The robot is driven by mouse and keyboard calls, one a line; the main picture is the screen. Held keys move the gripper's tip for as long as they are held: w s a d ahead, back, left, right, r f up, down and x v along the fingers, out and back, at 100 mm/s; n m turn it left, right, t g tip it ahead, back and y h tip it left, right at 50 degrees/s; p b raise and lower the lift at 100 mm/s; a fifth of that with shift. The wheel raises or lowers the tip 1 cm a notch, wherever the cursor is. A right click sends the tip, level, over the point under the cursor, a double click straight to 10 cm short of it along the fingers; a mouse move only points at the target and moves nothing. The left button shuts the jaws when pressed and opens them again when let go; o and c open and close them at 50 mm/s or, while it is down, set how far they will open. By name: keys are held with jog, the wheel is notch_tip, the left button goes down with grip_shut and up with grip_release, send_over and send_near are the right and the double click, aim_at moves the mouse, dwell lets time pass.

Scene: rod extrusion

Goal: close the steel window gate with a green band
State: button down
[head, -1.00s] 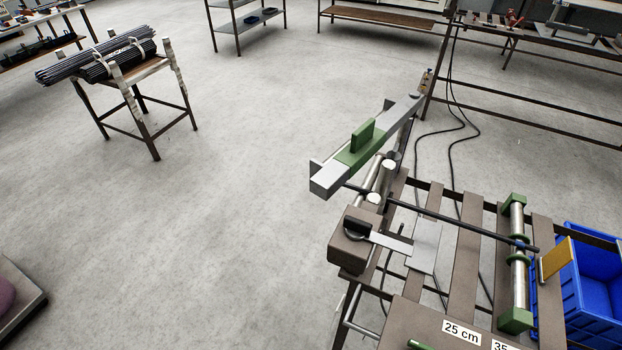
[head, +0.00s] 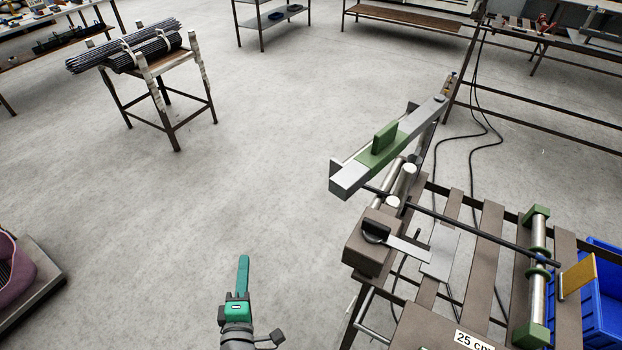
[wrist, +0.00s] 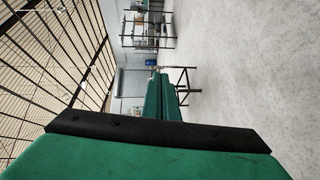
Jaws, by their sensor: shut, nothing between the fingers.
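The steel window gate (head: 348,182) is a grey bar with a green band (head: 376,158) and an upright green tab, at the right of the head view. It slants from lower left to upper right above the roller end of the bench. A dark rod (head: 450,222) runs from near the gate across the bench. My gripper (head: 243,262) is low in the middle of the head view, left of the gate and apart from it. Its green fingers (wrist: 161,97) are together and empty in the wrist view. The gate cannot be made out in the wrist view.
The slatted bench (head: 487,235) carries a brown block with a black knob (head: 370,240) and a roller on green mounts (head: 540,245). A blue crate (head: 606,300) stands at its right. A rod stand (head: 165,62) is at the back left. Open floor lies left of the bench.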

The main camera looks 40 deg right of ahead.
jog(key=w+d+r+m+g+h, duration=0.1)
jog(key=w+d+r+h, duration=0.1)
jog(key=r, duration=0.3)
jog(key=w+d+r+m+g+h, duration=0.1)
jog(key=w+d+r+h, duration=0.15)
jog(key=r, duration=0.25)
jog(key=s+r+m+g+h, duration=0.2)
jog(key=s+r+m+g, duration=0.25)
jog(key=r+g, duration=0.35)
jog(key=s+r+m+g+h, duration=0.3)
jog(key=r+m+g, duration=0.2)
jog(key=r, duration=0.6)
jog(key=s+d, duration=0.5)
jog(key=d, duration=0.5)
jog(key=shift+g, duration=0.4)
jog(key=shift+y, duration=0.25)
